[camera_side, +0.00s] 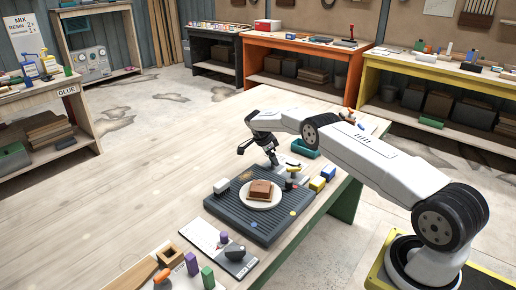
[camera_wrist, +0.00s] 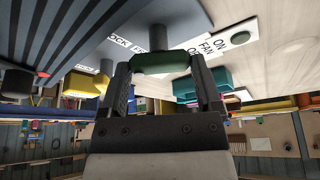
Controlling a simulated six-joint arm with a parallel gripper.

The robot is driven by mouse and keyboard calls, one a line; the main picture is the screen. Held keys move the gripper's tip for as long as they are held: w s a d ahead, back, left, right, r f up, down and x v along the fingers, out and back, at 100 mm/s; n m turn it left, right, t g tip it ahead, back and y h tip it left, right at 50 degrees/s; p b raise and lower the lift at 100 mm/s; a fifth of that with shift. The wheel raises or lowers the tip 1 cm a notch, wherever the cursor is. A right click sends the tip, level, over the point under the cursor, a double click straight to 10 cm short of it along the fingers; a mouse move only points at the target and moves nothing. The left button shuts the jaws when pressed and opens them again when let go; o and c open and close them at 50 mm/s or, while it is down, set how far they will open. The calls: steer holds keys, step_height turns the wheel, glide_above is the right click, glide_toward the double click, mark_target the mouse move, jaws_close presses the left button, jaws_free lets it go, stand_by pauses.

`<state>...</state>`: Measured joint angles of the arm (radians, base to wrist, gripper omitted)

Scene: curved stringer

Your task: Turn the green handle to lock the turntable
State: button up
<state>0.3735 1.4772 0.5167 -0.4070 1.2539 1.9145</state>
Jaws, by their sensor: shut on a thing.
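The green handle (camera_wrist: 165,63) sits on a grey post in the wrist view. My gripper (camera_wrist: 165,70) has one finger on each side of it and is shut on it. In the side view my gripper (camera_side: 273,162) points down at the far edge of the grey ribbed base, and the green handle cannot be made out there. A white round plate (camera_side: 272,204), which looks like the turntable, lies on the ribbed base (camera_side: 225,212) with a brown block (camera_side: 261,189) on it. White labels beside the post are partly hidden by my gripper and the handle.
A yellow handle (camera_wrist: 82,84) stands left of my gripper in the wrist view. A label reading ON and FAN (camera_wrist: 215,43) lies to the right. Blue and yellow blocks (camera_side: 318,184) and a teal tray (camera_side: 304,148) are near my gripper. The table's left part is clear.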

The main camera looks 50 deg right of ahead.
steer(key=shift+m+y, duration=0.3)
steer(key=shift+m, duration=0.2)
stand_by(0.4)
steer(key=o, duration=1)
steer(key=shift+o, duration=0.2)
steer(key=shift+r, duration=0.1)
steer(key=v, duration=0.7)
steer(key=shift+w+a+r, duration=0.2)
steer(key=shift+w+r, duration=0.05)
